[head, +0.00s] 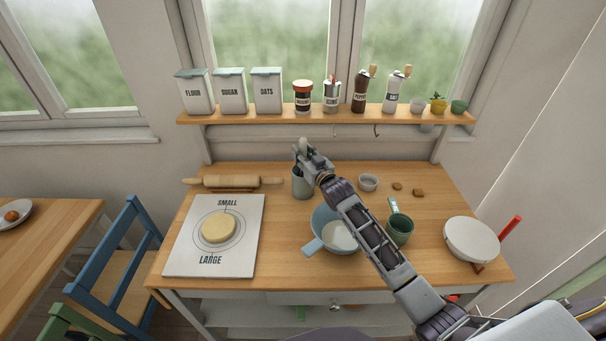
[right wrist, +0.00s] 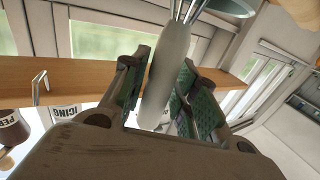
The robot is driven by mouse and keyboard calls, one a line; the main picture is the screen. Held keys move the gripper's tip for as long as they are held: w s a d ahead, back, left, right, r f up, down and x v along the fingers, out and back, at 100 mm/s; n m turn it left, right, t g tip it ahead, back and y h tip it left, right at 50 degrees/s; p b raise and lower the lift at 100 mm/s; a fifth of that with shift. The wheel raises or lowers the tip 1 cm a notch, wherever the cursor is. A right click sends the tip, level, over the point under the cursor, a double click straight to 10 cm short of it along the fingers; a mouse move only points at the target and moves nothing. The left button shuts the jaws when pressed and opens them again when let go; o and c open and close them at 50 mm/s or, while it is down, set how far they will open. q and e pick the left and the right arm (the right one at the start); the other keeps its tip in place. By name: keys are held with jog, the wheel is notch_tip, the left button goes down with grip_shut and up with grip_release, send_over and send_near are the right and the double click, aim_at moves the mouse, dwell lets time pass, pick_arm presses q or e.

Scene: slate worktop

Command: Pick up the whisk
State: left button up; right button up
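The whisk stands in a grey crock (head: 302,186) at the back of the worktop. Its pale, rounded handle (right wrist: 166,78) fills the space between the green-padded fingers of my right gripper (right wrist: 168,85) in the right wrist view. The thin wires (right wrist: 186,10) run from the handle toward the crock. In the head view the handle end (head: 303,144) shows above my right gripper (head: 307,156), which is right over the crock. The fingers look shut on the handle. The wire end is mostly hidden. My left gripper is not in view.
A blue pan (head: 316,231) stands in front of the crock, with a green cup (head: 400,229) to the right. A rolling pin (head: 232,181) and dough board (head: 187,245) lie left. The shelf (head: 230,117) with jars overhangs behind. A white lidded pot (head: 471,240) stands far right.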

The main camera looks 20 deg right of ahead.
grip_shut()
jog(key=shift+r, duration=0.1)
notch_tip(320, 180, up, 18)
jog(key=b, duration=0.2)
dwell(0.5)
dwell(0.6)
